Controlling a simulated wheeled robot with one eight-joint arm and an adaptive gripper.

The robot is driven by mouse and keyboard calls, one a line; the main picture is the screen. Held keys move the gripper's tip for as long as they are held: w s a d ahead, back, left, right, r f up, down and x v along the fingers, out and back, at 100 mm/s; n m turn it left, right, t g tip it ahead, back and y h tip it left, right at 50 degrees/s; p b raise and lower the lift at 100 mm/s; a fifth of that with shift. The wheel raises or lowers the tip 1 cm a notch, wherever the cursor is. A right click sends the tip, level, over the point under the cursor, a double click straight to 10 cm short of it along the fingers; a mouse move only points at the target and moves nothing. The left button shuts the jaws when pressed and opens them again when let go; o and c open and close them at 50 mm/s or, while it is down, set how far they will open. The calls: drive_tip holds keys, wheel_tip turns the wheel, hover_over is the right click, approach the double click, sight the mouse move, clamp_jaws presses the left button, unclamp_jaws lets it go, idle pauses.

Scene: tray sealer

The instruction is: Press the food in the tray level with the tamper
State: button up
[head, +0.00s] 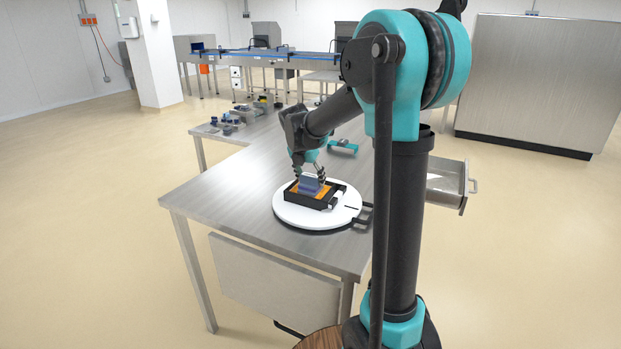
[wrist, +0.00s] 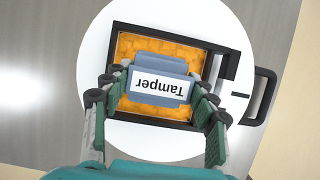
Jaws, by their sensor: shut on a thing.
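The tamper (wrist: 161,66) is a blue-grey block with a white label reading "Tamper". My gripper (wrist: 157,95) is shut on it, one finger on each side. The tamper also shows in the head view (head: 310,184), over the orange food (wrist: 140,44) in the black tray (wrist: 130,26). Whether its underside touches the food I cannot tell. Orange food shows around the tamper. The tray sits on a round white disc (head: 290,212) on the steel table. In the head view my gripper (head: 308,172) comes down from above.
A black handle (wrist: 262,97) sticks out from the disc's right side. A teal item (head: 342,146) and several small parts (head: 226,122) lie farther back on the table (head: 220,190). An open steel drawer (head: 448,184) stands at the right. The table's left front is clear.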

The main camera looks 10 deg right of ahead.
idle(0.3)
drive_tip(key=shift+r, duration=3.7)
